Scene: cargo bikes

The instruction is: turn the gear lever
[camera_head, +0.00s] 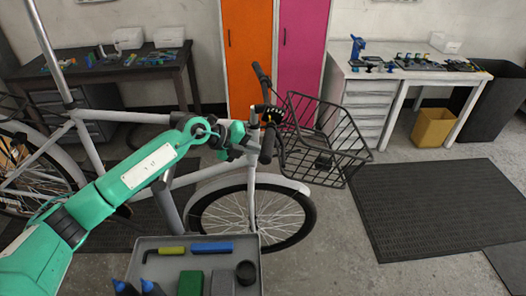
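A light-grey cargo bike (165,118) stands across the middle of the view. Its handlebar has one black grip (262,74) pointing up and back and a nearer black grip (267,146) pointing towards me. My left arm, green, reaches in from the lower left. The gear lever cannot be made out apart from the dark parts there. Whether the fingers touch it, and whether they are open or shut, is too small to tell. My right gripper is not in view.
A black wire basket (322,140) sits on the bike's front, close right of the gripper. A grey tray (172,243) with tools and blocks is in front of me. Workbenches and orange and pink lockers (248,50) stand behind. Floor with a dark mat (440,208) is free at right.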

